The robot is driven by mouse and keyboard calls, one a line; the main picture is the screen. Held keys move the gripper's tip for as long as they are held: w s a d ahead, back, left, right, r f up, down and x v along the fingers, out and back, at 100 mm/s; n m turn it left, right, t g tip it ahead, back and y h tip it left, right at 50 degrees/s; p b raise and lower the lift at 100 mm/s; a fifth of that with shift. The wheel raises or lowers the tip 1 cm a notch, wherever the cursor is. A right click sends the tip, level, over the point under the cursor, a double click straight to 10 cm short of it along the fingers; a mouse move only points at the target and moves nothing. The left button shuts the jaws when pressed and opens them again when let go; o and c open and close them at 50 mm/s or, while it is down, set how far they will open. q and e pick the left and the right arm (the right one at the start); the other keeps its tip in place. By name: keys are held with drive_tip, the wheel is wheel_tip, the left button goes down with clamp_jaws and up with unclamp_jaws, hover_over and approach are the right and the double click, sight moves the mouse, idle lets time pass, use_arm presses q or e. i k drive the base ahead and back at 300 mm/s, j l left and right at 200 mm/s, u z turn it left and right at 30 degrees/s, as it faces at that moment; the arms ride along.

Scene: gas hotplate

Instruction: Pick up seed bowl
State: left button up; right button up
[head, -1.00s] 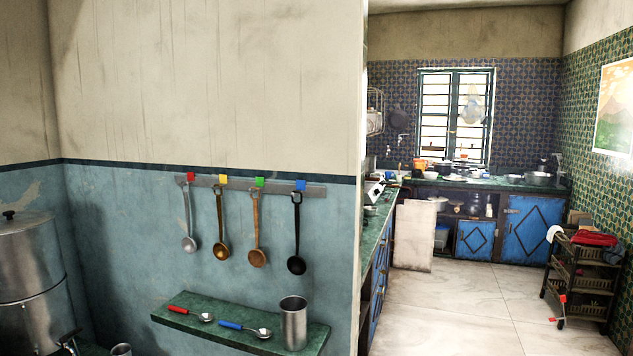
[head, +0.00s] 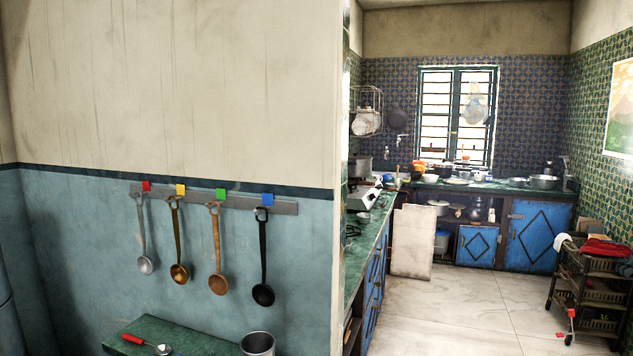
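I cannot make out a seed bowl for certain. Several small bowls and vessels (head: 480,176) stand on the far counter under the window, too small to tell apart. A small metal bowl (head: 363,217) sits on the near end of the green counter (head: 372,240), past the wall's edge. Neither of my grippers is in view.
The wall with hanging ladles (head: 217,250) fills the left. Below it is a green shelf (head: 190,338) with a red-handled spoon (head: 148,344) and a steel cup (head: 257,343). A gas stove (head: 362,194) is on the counter. A trolley (head: 590,285) stands right; the floor (head: 465,310) between is clear.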

sight(363, 218)
drive_tip(key=i+l+u, duration=0.25)
drive_tip(key=i+l, duration=0.4)
drive_tip(key=i+l+u, duration=0.25)
drive_tip(key=i+l, duration=1.75)
drive_tip(key=l, duration=0.3)
